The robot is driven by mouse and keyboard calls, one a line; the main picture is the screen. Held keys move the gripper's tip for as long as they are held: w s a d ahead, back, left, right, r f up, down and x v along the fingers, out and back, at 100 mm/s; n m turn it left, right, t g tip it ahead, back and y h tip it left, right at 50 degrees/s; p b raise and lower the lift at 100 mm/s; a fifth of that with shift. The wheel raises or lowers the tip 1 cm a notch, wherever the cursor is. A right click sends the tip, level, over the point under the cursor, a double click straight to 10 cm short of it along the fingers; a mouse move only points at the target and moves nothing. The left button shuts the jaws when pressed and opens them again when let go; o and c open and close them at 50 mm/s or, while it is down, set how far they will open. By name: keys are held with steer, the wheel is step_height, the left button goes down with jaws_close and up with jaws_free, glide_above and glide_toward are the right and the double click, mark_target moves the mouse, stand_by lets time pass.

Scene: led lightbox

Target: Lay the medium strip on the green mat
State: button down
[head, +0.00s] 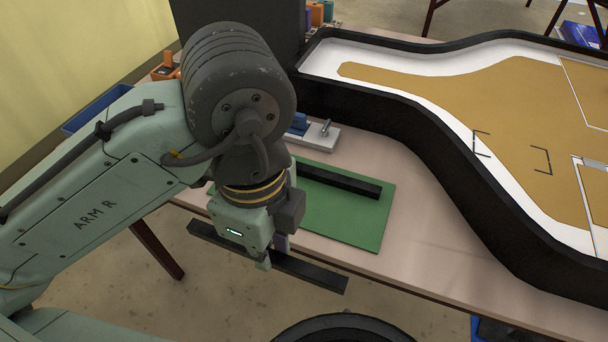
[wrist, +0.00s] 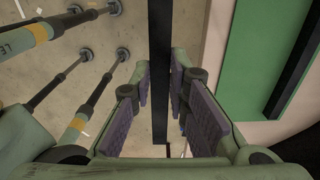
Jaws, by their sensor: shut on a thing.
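My gripper (head: 268,257) is shut on a long black strip (head: 318,277), which sticks out to both sides. The strip is held level in front of the table's near edge, over the floor. In the wrist view the strip (wrist: 160,50) runs between the two finger pads of my gripper (wrist: 163,100). The green mat (head: 355,228) lies on the table, behind and to the right of my gripper; it also shows in the wrist view (wrist: 240,60). Another black strip (head: 340,181) lies on the mat's far part. My arm hides the mat's left part. I cannot tell which strip is the medium one.
A large black-walled lightbox (head: 430,150) with a tan and white top fills the table's right side. A small grey block with a blue part (head: 315,135) stands behind the mat. A blue bin (head: 95,108) is at the left. The mat's near part is bare.

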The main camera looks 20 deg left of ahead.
steer(key=w+p, duration=0.1)
steer(key=w, duration=0.3)
steer(key=w+p, duration=0.1)
steer(key=w, duration=0.3)
steer(key=w+f+p, duration=0.1)
steer(key=w, duration=0.4)
steer(key=shift+a+p, duration=0.25)
steer(key=shift+p, duration=0.05)
steer(key=shift+w+f, duration=0.1)
steer(key=shift+f, duration=1.75)
steer(key=shift+f, duration=0.1)
steer(key=shift+f, duration=0.1)
steer(key=c, duration=1.6)
jaws_free()
steer(key=shift+o, duration=0.2)
step_height(320, 180, up, 12)
steer(key=shift+r, duration=0.25)
